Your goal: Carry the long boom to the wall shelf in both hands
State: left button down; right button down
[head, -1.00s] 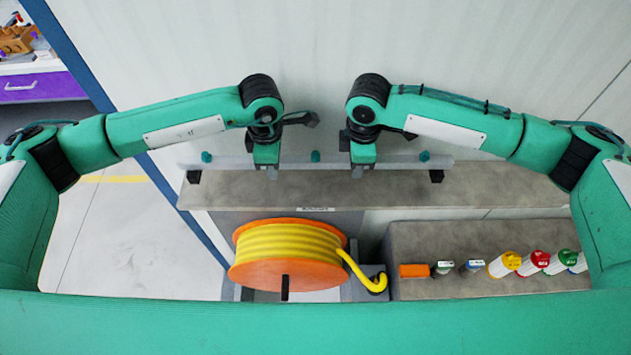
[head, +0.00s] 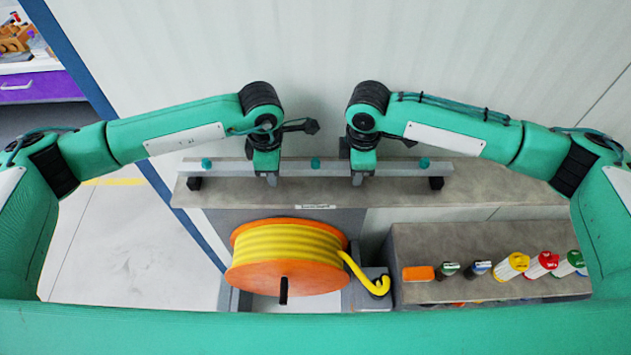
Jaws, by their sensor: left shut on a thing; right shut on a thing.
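The long boom (head: 225,168) is a thin grey bar with teal knobs on top and a black foot near each end. It lies level over the wall shelf (head: 480,185), a grey-brown ledge along the pale wall. My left gripper (head: 271,178) is shut on the boom left of its middle knob. My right gripper (head: 358,178) is shut on it right of that knob. Both black feet appear over the shelf top; I cannot tell whether they touch it. The fingers hide small parts of the bar.
Below the shelf are an orange reel (head: 285,270) with yellow hose and a lower ledge (head: 440,240) with an orange block (head: 418,273) and several coloured bottles. A blue post (head: 130,150) stands left of the shelf. The shelf's right part is clear.

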pick_arm(q)
jog(key=c, duration=1.2)
grip_release()
jog(key=shift+f, duration=0.1)
jog(key=shift+c, duration=0.2)
pick_arm(e)
jog(key=c, duration=1.2)
grip_release()
jog(key=shift+f, duration=0.1)
jog(key=shift+c, duration=0.2)
pick_arm(q)
notch_tip(320, 180, up, 12)
jog(key=shift+f, duration=0.1)
pick_arm(e)
jog(key=shift+r, duration=0.25)
notch_tip(320, 180, up, 12)
jog(key=shift+f, duration=0.25)
